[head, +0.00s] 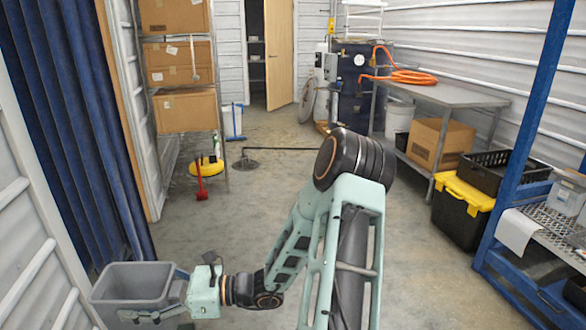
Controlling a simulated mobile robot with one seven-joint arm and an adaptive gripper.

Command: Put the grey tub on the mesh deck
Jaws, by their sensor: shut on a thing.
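The grey tub (128,284) is an open-topped bin at the bottom left of the head view, held up near the blue curtain. My gripper (172,296) is at its right side and is shut on it. The fingertips are partly hidden against the tub's wall. The tub's opening faces up and it looks roughly upright. The mesh deck (549,228) is the metal grid inside the blue frame at the far right, well away from the tub. A clear box and a white sheet lie on the deck.
A blue post (527,120) rises at the deck's near left. A black tote with yellow lid (462,208) and a black crate (487,172) stand beside it. A steel table (440,93) is behind. Shelves with cartons (184,110) stand left. The middle floor (260,190) is mostly clear.

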